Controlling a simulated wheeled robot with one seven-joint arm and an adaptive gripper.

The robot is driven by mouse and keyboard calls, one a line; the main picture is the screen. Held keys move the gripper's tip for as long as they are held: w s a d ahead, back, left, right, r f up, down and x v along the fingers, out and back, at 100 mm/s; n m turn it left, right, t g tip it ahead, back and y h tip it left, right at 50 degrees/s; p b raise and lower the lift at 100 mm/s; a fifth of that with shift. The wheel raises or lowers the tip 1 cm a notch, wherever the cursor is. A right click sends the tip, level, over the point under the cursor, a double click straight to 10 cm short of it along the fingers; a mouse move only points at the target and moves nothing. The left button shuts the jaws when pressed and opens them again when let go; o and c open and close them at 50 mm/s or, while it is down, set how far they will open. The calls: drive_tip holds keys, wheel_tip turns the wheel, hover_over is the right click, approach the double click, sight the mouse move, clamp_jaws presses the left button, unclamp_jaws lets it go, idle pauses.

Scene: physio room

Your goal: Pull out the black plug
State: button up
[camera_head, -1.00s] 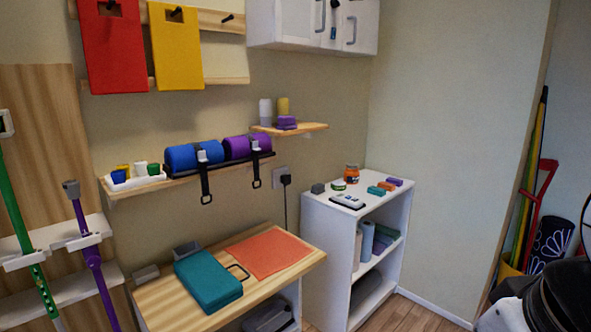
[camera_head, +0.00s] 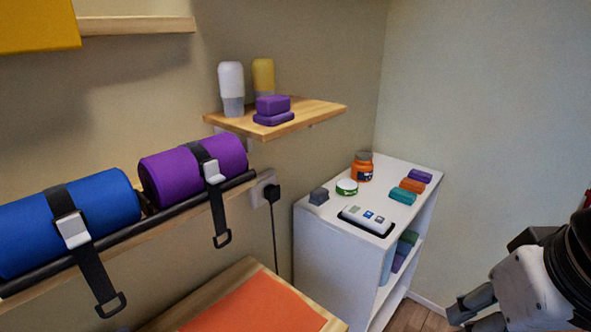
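The black plug (camera_head: 271,192) sits in a light wall socket (camera_head: 258,189) on the wall, right of the purple roll.
A strapped blue roll (camera_head: 62,222) and purple roll (camera_head: 180,176) lie on a rack left of the plug, with straps hanging. A wooden shelf (camera_head: 320,111) holds bottles and purple blocks above. The white shelf unit (camera_head: 315,235) bears jars, blocks and a device. An orange mat (camera_head: 255,308) lies below.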

drive_tip(key=shift+w, duration=0.45)
